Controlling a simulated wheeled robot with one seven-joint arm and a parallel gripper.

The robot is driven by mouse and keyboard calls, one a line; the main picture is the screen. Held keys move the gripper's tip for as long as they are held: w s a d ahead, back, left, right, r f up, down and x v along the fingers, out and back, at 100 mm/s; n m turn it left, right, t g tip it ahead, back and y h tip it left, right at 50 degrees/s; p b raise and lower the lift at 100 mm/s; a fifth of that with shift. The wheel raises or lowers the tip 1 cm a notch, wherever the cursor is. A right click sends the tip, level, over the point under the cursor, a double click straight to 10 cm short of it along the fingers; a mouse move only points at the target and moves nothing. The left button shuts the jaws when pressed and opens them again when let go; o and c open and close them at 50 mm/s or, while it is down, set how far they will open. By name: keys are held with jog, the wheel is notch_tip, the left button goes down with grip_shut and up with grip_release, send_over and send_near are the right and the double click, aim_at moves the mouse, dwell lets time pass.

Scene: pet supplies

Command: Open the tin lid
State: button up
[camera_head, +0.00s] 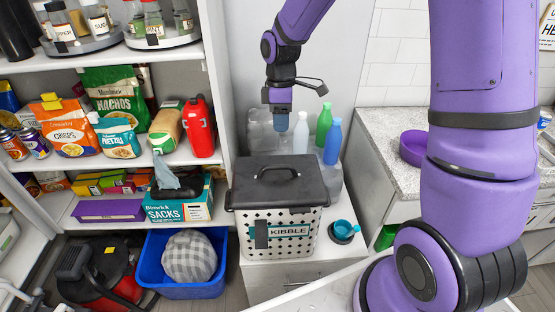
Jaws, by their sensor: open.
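The kibble tin (303,246) is a white container with dark dots and a KIBBLE label, standing upright on a white cabinet top. Its dark grey lid (248,192) sits on top, closed, with an arched black handle (291,171) across the middle. My gripper (282,122) hangs above and behind the lid, pointing down, apart from the handle. It is open and empty; its fingertips look small and partly blend with the bottles behind.
Bottles (324,127) in green, white and blue stand behind the tin. A teal scoop or cup (343,229) is right of it. Stocked shelves (120,60) are at left, with a blue bin (190,290) below. A counter with a purple bowl (413,147) is at right.

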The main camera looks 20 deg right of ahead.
notch_tip(320, 180, down, 3)
jog(key=w+n, duration=0.1)
send_over(278, 177)
jog(key=f, duration=1.1)
jog(key=shift+w, duration=0.4)
grip_shut()
